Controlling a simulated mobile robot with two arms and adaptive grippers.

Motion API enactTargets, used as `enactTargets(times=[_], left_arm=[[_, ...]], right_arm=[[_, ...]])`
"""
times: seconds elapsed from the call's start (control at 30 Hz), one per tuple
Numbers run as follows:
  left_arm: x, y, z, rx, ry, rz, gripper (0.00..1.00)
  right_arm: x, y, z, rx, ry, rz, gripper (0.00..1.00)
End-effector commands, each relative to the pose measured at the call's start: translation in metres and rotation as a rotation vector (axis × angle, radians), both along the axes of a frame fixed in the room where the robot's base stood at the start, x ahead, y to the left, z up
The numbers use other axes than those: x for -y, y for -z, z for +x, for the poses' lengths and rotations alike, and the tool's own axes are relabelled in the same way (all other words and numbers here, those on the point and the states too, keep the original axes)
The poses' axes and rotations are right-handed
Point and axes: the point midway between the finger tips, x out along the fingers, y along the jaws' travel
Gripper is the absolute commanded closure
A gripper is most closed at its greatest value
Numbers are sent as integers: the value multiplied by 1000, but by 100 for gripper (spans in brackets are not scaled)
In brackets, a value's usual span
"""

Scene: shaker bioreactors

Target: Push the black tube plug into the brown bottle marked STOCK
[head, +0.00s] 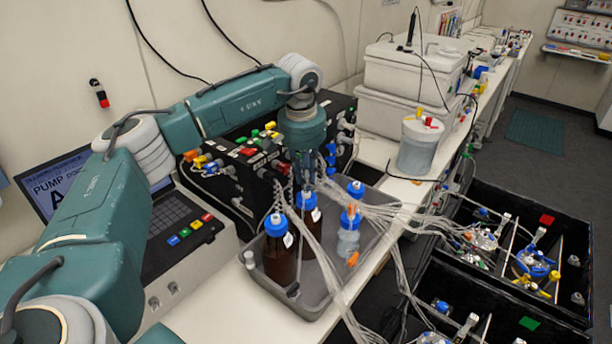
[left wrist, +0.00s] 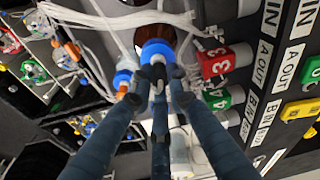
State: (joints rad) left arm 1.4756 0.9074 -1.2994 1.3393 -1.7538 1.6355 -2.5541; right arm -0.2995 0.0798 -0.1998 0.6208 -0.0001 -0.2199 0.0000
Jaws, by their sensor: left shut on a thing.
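Two brown bottles with blue caps stand in a grey tray (head: 318,300): a front one (head: 280,265) and one behind it (head: 308,242). Each has a small white tag. I cannot read which is marked STOCK. My left gripper (head: 304,184) points down just above the rear brown bottle's cap. In the left wrist view the gripper (left wrist: 159,76) is shut on a small dark piece, apparently the black tube plug (left wrist: 158,72), over a blue cap (left wrist: 156,50). The fingers hide most of the plug, so I cannot tell whether it touches the cap. My right gripper is not in view.
A clear bottle with a blue cap (head: 348,240) stands in the tray to the right. Bundles of clear tubes cross the tray towards the black bins (head: 500,290). A black pump unit with numbered connectors (head: 245,165) stands behind. A lidded grey container (head: 418,152) stands farther back.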

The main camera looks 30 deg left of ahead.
Motion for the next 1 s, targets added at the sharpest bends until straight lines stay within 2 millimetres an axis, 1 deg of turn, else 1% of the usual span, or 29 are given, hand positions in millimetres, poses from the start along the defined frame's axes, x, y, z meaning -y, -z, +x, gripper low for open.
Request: enactTargets(times=[0.5,0.8,1.0], left_arm=[[0,1,0,0,0,0,96],[0,0,0,-8,0,-6,96],[0,1,0,-8,0,-6,96]], right_arm=[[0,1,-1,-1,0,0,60],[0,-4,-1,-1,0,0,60],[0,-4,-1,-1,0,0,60]])
